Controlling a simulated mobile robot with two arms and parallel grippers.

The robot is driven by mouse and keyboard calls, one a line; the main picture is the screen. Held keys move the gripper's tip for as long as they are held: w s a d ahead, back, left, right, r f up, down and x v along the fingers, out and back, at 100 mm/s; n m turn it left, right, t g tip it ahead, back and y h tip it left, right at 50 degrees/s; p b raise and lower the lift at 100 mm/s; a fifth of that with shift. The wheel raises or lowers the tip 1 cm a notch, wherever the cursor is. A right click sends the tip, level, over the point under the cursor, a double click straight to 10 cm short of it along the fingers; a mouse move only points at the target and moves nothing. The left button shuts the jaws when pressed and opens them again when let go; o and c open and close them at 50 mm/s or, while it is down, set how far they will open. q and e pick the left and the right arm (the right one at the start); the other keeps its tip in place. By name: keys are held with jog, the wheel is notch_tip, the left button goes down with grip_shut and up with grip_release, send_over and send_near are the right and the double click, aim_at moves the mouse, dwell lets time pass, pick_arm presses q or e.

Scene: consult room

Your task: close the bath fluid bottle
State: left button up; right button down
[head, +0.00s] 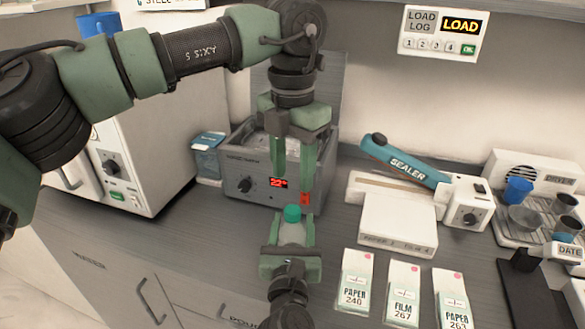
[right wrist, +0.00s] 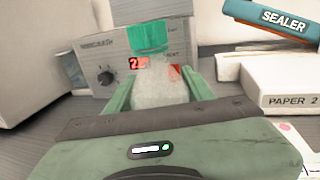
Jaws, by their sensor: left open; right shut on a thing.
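The bath fluid bottle (head: 291,233) is a pale, translucent bottle standing upright with a green cap (head: 292,213) at its top. My right gripper (head: 289,240) is shut on the bottle's body from the front. In the right wrist view the bottle (right wrist: 160,88) is between the two green fingers, with the cap (right wrist: 147,36) above them. I cannot tell whether the cap is tight. My left gripper (head: 293,178) points down, open and empty, its fingers above the cap and apart from it.
An ultrasonic bath (head: 240,178) with a red display stands behind the bottle. A blue sealer (head: 405,162) and a white paper box (head: 398,224) are to the right. Several pouch packs (head: 403,293) lie at the front right. A white autoclave-like unit (head: 150,150) stands left.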

aim_at(293, 209)
pick_arm(q)
jog(key=shift+f, duration=0.1)
jog(key=shift+f, duration=3.9)
grip_shut()
jog(key=shift+o, duration=0.7)
grip_release()
